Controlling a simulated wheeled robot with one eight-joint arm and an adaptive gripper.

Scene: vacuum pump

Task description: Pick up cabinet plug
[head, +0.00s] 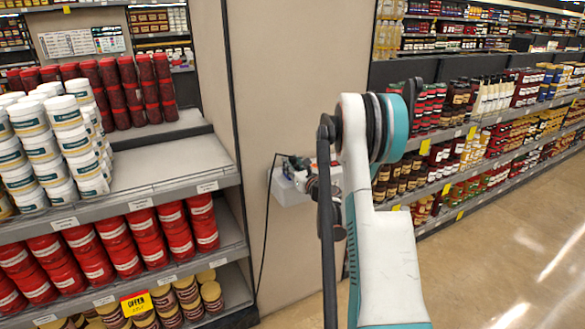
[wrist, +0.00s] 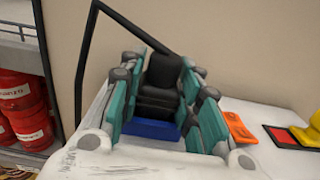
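The plug is a black stepped block (wrist: 160,85) with a thick black cord rising from it and bending down to the left in the wrist view. My gripper (wrist: 163,95) has its teal and grey fingers on both sides of the plug. No clear gap shows between the far finger pads and the plug, but I cannot tell whether they press on it. A blue piece (wrist: 155,129) shows just below the plug, between the fingers. In the head view my gripper (head: 305,178) is small and partly hidden by my arm, at a white wall shelf (head: 287,191).
An orange piece (wrist: 238,127) and a red pad in a dark frame (wrist: 287,137) lie right of the gripper, beside a yellow part (wrist: 305,133). A beige wall stands close behind. Store shelving with red tins (head: 90,245) stands to the left.

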